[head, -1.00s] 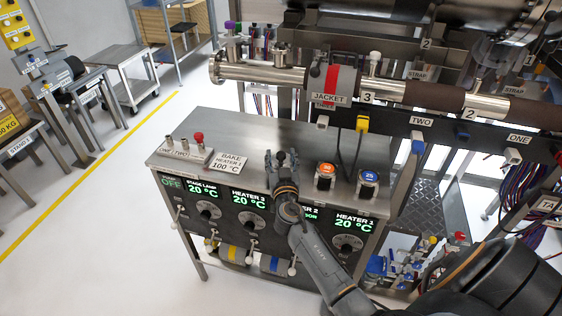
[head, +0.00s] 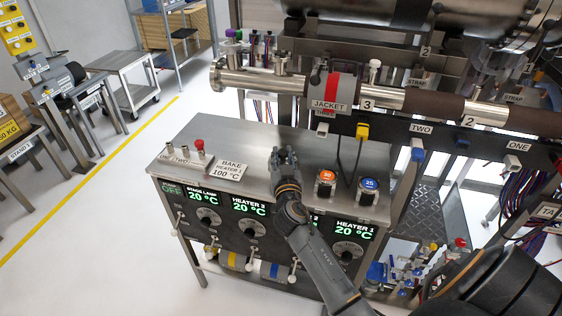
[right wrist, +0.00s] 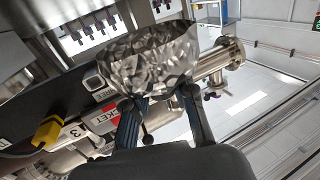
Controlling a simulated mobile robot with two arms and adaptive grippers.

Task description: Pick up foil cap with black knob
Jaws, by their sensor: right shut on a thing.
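The foil cap (right wrist: 150,52) is a crumpled silver dome, large at the fingertips in the right wrist view. A small black knob (right wrist: 147,138) shows between the fingers below it. My right gripper (right wrist: 163,108) is shut on the foil cap, with one dark finger at each side. In the head view my right gripper (head: 285,156) is over the top of the heater cabinet, and I cannot make out the foil cap there. My left gripper is not in view.
The heater cabinet (head: 262,137) carries a bake sign (head: 228,167), a red knob (head: 199,145), and orange (head: 325,180) and blue (head: 368,187) topped blocks. The steel pipe with the jacket (head: 333,90) runs behind it. Open floor lies to the left.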

